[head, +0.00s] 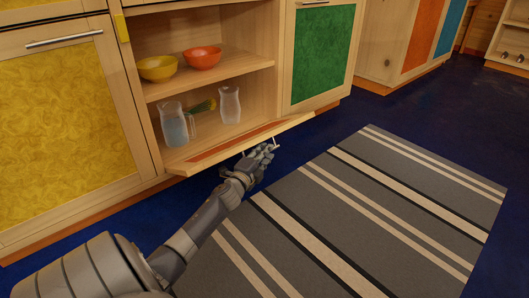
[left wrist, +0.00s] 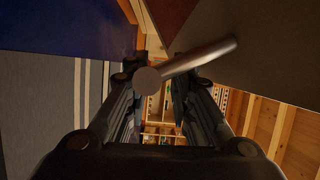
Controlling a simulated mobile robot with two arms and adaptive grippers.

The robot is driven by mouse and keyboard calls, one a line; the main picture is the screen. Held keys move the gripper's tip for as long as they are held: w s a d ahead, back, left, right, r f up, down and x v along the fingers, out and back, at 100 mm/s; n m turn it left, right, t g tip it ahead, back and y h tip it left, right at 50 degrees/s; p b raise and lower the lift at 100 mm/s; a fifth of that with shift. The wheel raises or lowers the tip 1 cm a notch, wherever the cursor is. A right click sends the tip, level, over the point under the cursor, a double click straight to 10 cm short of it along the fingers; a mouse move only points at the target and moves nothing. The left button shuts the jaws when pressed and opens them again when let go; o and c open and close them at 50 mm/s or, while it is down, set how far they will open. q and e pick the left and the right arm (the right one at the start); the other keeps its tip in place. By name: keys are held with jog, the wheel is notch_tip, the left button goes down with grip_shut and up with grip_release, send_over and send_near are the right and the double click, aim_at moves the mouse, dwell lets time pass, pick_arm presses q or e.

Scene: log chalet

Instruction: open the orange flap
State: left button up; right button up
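The orange flap (head: 225,146) is hinged low on the open cabinet compartment. It is folded down nearly level, so its orange face shows only as a thin strip. My left gripper (head: 268,151) is at the flap's outer edge, right by its handle. In the left wrist view, the metal bar handle (left wrist: 205,57) crosses at the fingertips of my left gripper (left wrist: 152,82). The fingers stand apart; I cannot see them pressed on the bar. A reddish panel face also shows at the top of that view. My right gripper is not in view.
Inside the compartment are a yellow bowl (head: 157,68), an orange bowl (head: 202,57), a blue-tinted pitcher (head: 174,126) and a clear carafe (head: 230,105). A green door (head: 322,55) and a yellow door (head: 62,112) flank it. A striped rug (head: 375,205) covers open floor.

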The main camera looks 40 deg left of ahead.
pick_arm(q)
jog(key=shift+w+d+r, duration=0.1)
jog(key=shift+d+r, duration=0.05)
jog(key=shift+r, duration=0.5)
jog(key=f+p+v, duration=0.2)
jog(key=p+v, duration=0.1)
jog(key=v, duration=0.9)
jog(key=shift+s+a, duration=0.3)
dwell(0.4)
jog(key=shift+f, duration=0.1)
dwell(0.6)
